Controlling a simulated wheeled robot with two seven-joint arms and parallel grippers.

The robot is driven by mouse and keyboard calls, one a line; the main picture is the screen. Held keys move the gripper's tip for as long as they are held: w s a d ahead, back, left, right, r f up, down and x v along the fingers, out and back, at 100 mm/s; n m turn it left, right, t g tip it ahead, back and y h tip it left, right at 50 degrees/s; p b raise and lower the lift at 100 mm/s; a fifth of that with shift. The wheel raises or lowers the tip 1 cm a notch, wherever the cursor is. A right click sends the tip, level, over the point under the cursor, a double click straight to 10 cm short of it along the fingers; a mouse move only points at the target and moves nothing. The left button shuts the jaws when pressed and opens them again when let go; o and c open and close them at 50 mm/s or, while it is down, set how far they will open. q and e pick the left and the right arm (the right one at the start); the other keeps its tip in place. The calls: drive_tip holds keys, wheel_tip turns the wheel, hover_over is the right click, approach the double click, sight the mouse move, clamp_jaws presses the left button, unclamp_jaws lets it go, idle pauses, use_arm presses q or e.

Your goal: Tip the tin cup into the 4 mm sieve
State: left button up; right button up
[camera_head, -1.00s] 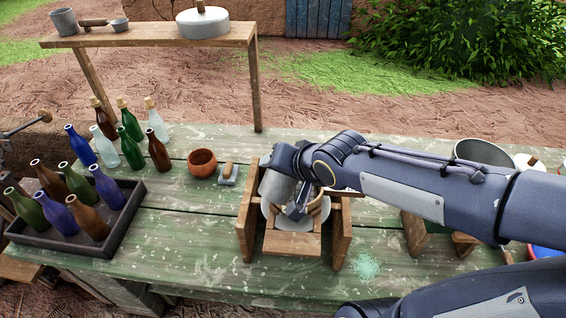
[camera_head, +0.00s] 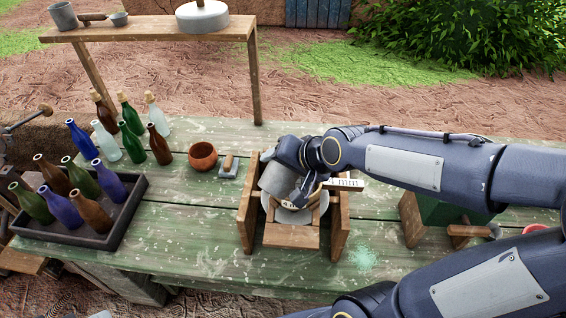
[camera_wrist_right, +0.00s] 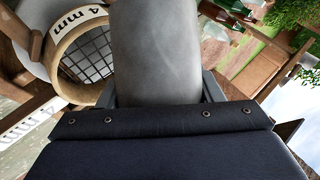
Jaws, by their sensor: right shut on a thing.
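My right gripper (camera_head: 305,190) is shut on the grey tin cup (camera_head: 277,179), which is tilted above the wooden stand (camera_head: 292,237). In the right wrist view the cup (camera_wrist_right: 156,50) fills the middle. The round wooden-rimmed 4 mm sieve (camera_wrist_right: 63,48) is at its upper left, with dark wire mesh showing and "4 mm" on its rim. In the head view the cup and gripper cover most of the sieve, and a white label (camera_head: 345,184) shows to the right. The cup's mouth and contents are hidden. My left gripper is out of view.
A pale bowl (camera_head: 290,216) sits in the stand under the sieve. A clay bowl (camera_head: 203,156) and a small wood-handled tool (camera_head: 229,167) are to the left. Several bottles and a dark crate (camera_head: 128,215) stand farther left. Pale green grains (camera_head: 363,259) lie right of the stand.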

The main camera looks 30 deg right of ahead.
drive_tip(key=shift+f+m+y+b, duration=0.3)
drive_tip(key=shift+y+b, duration=0.1)
drive_tip(key=shift+b, duration=0.6)
drive_tip(key=shift+d+f+m+g+y+b, duration=0.1)
drive_tip(key=shift+f+m+g+y+b, duration=0.35)
drive_tip(key=shift+b, duration=0.9)
drive_tip(key=shift+w+d+f+m+g+y+b, duration=0.15)
drive_tip(key=shift+f+m+g+y+b, duration=0.15)
drive_tip(key=shift+y+b, duration=0.85)
drive_tip(key=shift+w+d+f+m+g+y+b, duration=0.15)
drive_tip(key=shift+f+m+y+b, duration=0.25)
drive_tip(key=shift+b, duration=0.4)
drive_tip(key=shift+s+d+f+m+g+y+b, duration=0.15)
drive_tip(key=shift+f+m+g+y+b, duration=0.2)
drive_tip(key=shift+b, duration=0.45)
drive_tip(key=shift+w+d+r+m+y+b, duration=0.1)
drive_tip(key=shift+d+m+y+b, duration=0.1)
drive_tip(key=shift+y, duration=0.35)
drive_tip(key=shift+w+d+r+m+y+b, duration=0.1)
drive_tip(key=shift+m+y+b, duration=0.1)
drive_tip(key=shift+y, duration=0.3)
drive_tip(key=shift+a+r+p, duration=0.1)
drive_tip(key=shift+r+p, duration=0.65)
drive_tip(key=shift+r, duration=0.1)
